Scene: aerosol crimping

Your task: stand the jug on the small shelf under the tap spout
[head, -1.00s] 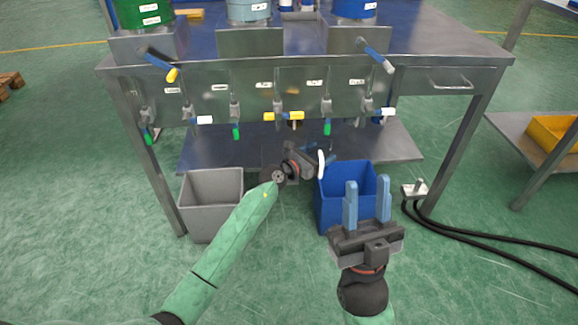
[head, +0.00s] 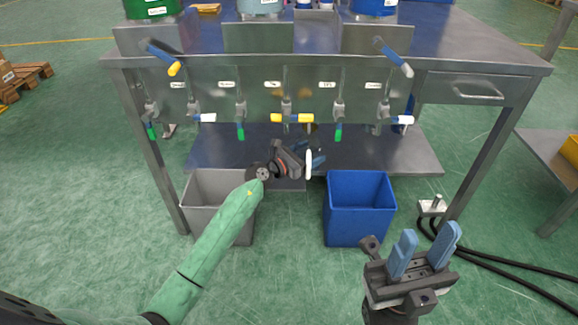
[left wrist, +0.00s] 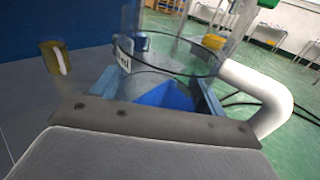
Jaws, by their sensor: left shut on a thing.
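In the head view my left gripper (head: 311,155) reaches under the row of taps at the bench front. It is shut on a clear jug, whose white handle (head: 308,165) shows beside the fingers. In the left wrist view the clear jug (left wrist: 172,50) stands between the blue fingers, with its white handle (left wrist: 262,95) to the right. A small shelf (head: 291,184) juts from the lower bench board, below the middle tap with the yellow lever (head: 291,118). The arm hides part of this shelf. My right gripper (head: 428,238) is open and empty at the lower right.
A grey bin (head: 190,205) and a blue bin (head: 355,215) stand on the floor before the bench. Other taps with blue, green and white parts line the metal panel. A pedestal with black cables (head: 500,268) lies at the right. Green floor is free at the left.

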